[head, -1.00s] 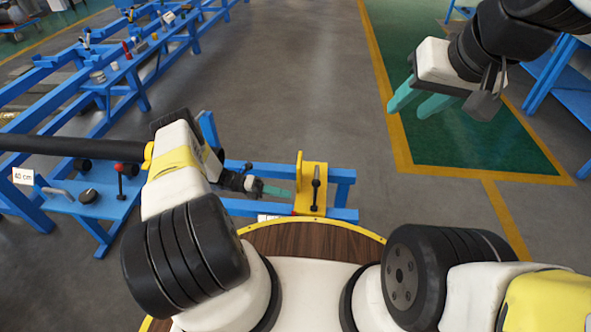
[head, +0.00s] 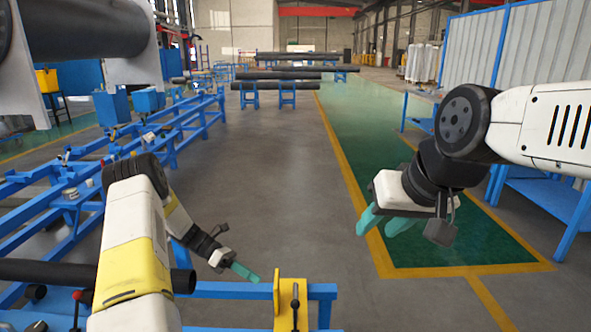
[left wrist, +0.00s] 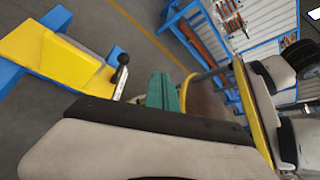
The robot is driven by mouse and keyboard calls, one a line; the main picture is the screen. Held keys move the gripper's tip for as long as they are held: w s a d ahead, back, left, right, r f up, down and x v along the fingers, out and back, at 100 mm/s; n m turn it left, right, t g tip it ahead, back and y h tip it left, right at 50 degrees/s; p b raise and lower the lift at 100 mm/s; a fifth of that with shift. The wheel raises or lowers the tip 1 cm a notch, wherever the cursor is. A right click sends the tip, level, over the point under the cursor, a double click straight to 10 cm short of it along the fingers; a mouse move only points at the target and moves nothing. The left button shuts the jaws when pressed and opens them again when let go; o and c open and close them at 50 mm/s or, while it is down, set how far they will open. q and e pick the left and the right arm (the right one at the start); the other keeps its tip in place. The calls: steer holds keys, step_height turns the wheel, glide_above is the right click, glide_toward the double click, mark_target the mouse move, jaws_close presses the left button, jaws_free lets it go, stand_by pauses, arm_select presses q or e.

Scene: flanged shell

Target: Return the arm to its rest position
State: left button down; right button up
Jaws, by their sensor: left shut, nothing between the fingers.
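My left arm comes in from the lower left of the head view, and its gripper (head: 246,272) is above the blue frame, left of the yellow bracket (head: 290,306) and apart from it. Its teal fingers are together with nothing between them. They also show closed in the left wrist view (left wrist: 161,92). My right gripper (head: 385,225) hangs at the right over the green floor. Its two teal fingers are spread and nothing shows between them.
A dark pipe (head: 45,272) runs behind my left forearm. The bracket's black-knobbed lever also shows in the left wrist view (left wrist: 122,72). Blue racks (head: 190,125) line the left and a blue bench (head: 545,195) stands at the right. The grey floor between is open.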

arm_select(q)
steer(key=s+r+m+t+y, duration=0.15)
steer(key=r+m, duration=0.25)
steer(key=r, duration=0.4)
steer(key=s+r+m+y, duration=0.3)
steer(key=r, duration=0.5)
steer(key=s+r+m+t+y, duration=0.15)
steer(key=r+m, duration=0.25)
steer(key=r, duration=0.4)
steer(key=s+r+m+t+y, duration=0.2)
steer(key=s+r+m, duration=0.3)
steer(key=s, duration=0.3)
steer(key=s+r+m+t+y, duration=0.2)
steer(key=s+r+m+t, duration=0.3)
steer(key=s, duration=0.4)
steer(key=shift+a+r+m, duration=0.4)
steer(key=shift+r+m, duration=0.05)
steer(key=shift+m, duration=0.35)
